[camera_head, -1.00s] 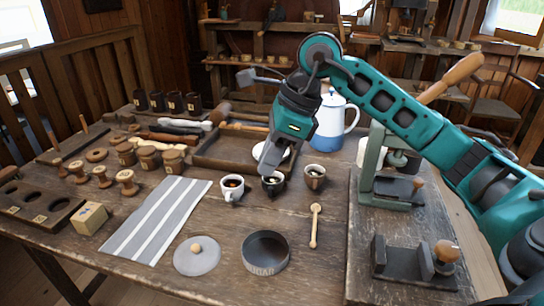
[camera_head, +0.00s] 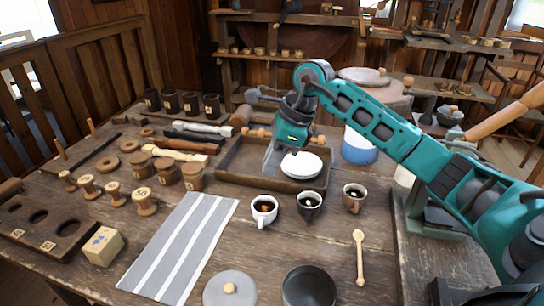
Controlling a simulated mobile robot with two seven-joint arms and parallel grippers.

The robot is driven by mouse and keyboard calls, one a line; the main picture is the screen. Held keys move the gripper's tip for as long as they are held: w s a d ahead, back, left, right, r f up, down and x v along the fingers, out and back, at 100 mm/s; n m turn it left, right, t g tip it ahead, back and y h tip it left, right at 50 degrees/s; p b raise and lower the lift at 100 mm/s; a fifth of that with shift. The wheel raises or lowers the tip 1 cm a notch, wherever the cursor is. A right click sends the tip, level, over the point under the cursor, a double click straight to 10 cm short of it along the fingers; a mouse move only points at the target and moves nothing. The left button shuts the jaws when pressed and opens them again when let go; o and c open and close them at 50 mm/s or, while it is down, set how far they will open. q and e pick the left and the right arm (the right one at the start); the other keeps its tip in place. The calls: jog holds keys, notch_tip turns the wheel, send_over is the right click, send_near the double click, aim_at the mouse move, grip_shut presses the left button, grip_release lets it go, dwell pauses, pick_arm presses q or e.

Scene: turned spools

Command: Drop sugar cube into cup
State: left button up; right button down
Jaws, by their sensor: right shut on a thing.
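My right gripper (camera_head: 270,166) is over the tray, beside the left edge of the white saucers. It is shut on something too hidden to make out. No sugar cube can be picked out between its fingers. A white cup (camera_head: 257,217), a dark cup (camera_head: 309,212) and a brown cup (camera_head: 353,203) stand upright in a row in front of the tray, apart from the gripper. The white cup holds dark liquid; the dark and brown cups show pale spots inside. The dark round sugar bowl (camera_head: 308,292) stands open at the front. My left gripper is out of view.
The wooden tray (camera_head: 232,178) holds the white saucers (camera_head: 303,165). A wooden spoon (camera_head: 360,258), a grey lid (camera_head: 212,292) and a striped cloth (camera_head: 185,245) lie in front. Turned spools (camera_head: 144,203) and lidded pots (camera_head: 193,178) stand left. A blue-and-white pot (camera_head: 358,150) stands behind.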

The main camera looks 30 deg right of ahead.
notch_tip(320, 180, down, 4)
jog(key=shift+r+b, duration=0.25)
jog(key=shift+b, duration=0.75)
jog(key=c, duration=1.1)
grip_release()
jog(key=shift+r, duration=0.1)
jog(key=p+v, duration=0.1)
jog(key=v, duration=1.1)
jog(key=shift+s+d+r+p, duration=0.1)
jog(key=shift+d+r+p, duration=0.2)
jog(key=shift+p, duration=0.1)
